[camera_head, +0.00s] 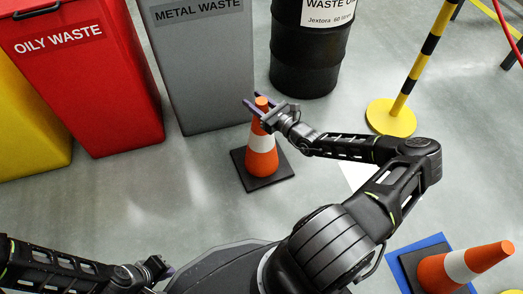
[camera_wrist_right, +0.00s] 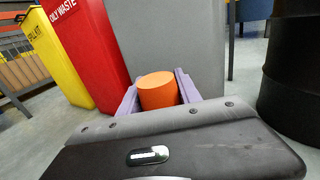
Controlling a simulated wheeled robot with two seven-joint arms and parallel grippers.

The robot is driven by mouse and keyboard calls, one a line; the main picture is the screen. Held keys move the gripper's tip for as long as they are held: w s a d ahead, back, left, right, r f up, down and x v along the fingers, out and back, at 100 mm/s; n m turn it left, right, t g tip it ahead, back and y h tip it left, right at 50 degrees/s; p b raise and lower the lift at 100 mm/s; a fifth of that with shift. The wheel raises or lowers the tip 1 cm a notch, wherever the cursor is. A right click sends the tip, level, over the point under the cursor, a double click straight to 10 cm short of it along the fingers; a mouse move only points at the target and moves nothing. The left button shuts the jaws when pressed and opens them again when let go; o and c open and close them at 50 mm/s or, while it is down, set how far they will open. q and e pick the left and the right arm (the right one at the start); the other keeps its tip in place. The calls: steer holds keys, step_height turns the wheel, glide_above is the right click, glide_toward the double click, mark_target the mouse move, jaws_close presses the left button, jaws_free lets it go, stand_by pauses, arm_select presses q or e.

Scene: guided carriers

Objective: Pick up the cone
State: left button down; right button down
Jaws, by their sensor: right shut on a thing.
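An orange cone (camera_head: 262,158) with a white band and a dark square base stands upright on the floor in front of the grey metal waste bin. My right gripper (camera_head: 256,104) is shut on the cone near its top, with one finger on each side. In the right wrist view the cone's orange top (camera_wrist_right: 158,90) shows between the purple fingers (camera_wrist_right: 157,96). A second cone (camera_head: 462,265) stands on a blue mat (camera_head: 425,247) at the lower right. My left gripper (camera_head: 160,270) is low at the left, empty-looking, and its fingers are too unclear to judge.
A red oily waste bin (camera_head: 95,85), a yellow bin (camera_head: 30,130) and the grey metal waste bin (camera_head: 208,75) stand behind at the left. A black barrel (camera_head: 308,50) is behind the cone. A striped post (camera_head: 391,117) stands to the right. The floor between is clear.

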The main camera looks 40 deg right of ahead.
steer(key=shift+r, duration=0.1)
stand_by(0.3)
steer(key=shift+r, duration=0.1)
step_height(320, 180, up, 10)
steer(key=p, duration=0.5)
stand_by(0.6)
